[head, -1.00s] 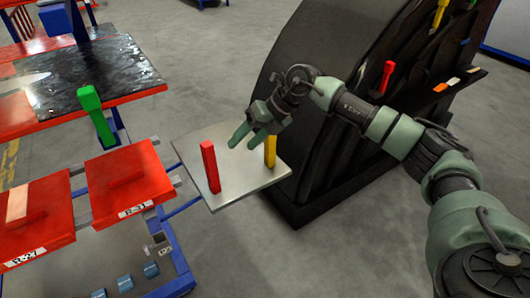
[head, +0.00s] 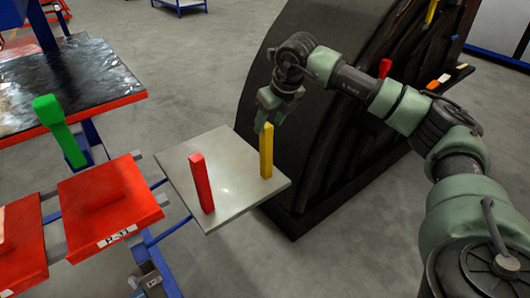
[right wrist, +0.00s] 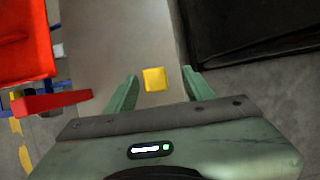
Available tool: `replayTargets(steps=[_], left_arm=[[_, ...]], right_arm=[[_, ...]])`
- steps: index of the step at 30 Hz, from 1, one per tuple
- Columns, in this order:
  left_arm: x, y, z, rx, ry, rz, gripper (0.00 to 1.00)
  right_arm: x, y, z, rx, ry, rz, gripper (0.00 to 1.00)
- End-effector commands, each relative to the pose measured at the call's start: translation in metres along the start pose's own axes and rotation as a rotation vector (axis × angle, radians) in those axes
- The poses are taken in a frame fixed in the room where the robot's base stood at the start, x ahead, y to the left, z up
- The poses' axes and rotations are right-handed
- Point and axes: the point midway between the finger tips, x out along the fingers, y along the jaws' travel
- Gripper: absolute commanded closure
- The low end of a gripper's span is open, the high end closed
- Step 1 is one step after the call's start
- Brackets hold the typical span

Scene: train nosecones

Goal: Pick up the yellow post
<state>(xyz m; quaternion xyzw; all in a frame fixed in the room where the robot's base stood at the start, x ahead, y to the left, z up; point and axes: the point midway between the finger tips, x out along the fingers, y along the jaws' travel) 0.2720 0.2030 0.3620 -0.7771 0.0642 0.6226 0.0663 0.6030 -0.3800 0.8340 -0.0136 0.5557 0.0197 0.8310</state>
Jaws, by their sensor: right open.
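The yellow post (head: 266,152) stands upright on the grey metal plate (head: 232,205), near its right corner, in the head view. My right gripper (head: 264,122) is open right above the post's top, its fingers pointing down. In the right wrist view the post's square top (right wrist: 154,79) lies between the two open fingers (right wrist: 160,88), a little ahead of their middle. I cannot tell whether the fingertips reach down past the top. My left gripper is not in view.
A red post (head: 201,184) stands on the same plate to the left. A green post (head: 60,130) and red trays (head: 110,207) are further left. A large black nosecone (head: 320,150) rises close behind and right of the plate.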

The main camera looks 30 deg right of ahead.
Motion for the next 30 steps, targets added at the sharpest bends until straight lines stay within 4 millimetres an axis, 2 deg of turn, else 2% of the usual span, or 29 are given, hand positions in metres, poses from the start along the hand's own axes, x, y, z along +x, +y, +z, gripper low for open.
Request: replayTargets(steps=[9,18,19,24,25,30], left_arm=[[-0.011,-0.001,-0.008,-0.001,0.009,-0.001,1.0],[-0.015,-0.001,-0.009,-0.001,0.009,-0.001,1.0],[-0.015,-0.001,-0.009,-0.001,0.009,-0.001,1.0],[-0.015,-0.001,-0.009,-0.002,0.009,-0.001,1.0],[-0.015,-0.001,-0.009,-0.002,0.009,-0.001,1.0],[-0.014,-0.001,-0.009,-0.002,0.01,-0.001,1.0]], right_arm=[[0.045,0.006,0.0,0.0,0.001,0.001,0.47],[0.051,0.006,0.0,-0.001,-0.001,0.001,0.47],[0.05,0.006,0.0,-0.001,-0.001,0.001,0.5],[0.05,0.006,0.0,-0.001,-0.001,0.001,0.97],[0.05,0.006,0.0,-0.001,-0.001,0.001,1.0],[0.05,0.006,0.0,-0.001,-0.001,0.001,1.0]])
